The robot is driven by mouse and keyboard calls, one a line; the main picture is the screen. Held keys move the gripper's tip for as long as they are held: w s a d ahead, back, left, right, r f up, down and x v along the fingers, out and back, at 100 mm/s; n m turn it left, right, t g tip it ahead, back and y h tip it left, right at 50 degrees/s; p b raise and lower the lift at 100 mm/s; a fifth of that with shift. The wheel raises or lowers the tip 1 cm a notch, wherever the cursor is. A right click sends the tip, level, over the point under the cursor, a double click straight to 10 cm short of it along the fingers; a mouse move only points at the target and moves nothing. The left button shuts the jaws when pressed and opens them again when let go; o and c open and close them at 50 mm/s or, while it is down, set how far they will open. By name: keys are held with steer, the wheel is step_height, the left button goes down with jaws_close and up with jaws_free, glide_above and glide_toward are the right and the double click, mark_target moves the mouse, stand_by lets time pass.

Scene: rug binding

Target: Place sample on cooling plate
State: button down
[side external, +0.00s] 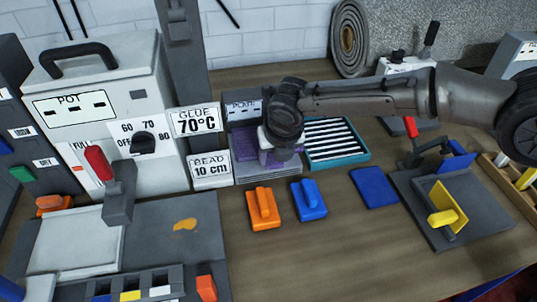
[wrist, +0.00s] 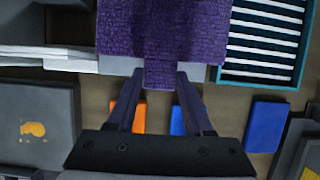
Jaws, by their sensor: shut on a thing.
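My gripper (wrist: 160,78) is shut on the narrow tab of a purple textured rug sample (wrist: 162,30). The sample spreads away from the fingers and runs off the top of the wrist view. In the side view the sample (side external: 245,146) shows beside and below my gripper (side external: 282,150), which hides much of it. The grey plate (side external: 266,174), with a sign reading PLATE behind it, is under the sample. Its edge (wrist: 215,73) shows on both sides of the tab in the wrist view. I cannot tell whether the sample touches the plate.
A teal slatted rack (side external: 335,143) stands close on the right. An orange block (side external: 263,206), a blue block (side external: 309,200) and a flat blue piece (side external: 374,187) lie in front. The glue pot machine (side external: 105,120) and its signs stand on the left. Open table lies at the front.

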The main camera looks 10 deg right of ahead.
steer(key=shift+w+a+f, duration=0.1)
steer(key=shift+w+a, duration=0.45)
steer(key=shift+w, duration=0.3)
steer(key=shift+s+f, duration=0.1)
steer(key=shift+f, duration=0.35)
steer(key=shift+f, duration=0.15)
steer(key=shift+c, duration=1.5)
jaws_free()
steer(key=v, duration=1.2)
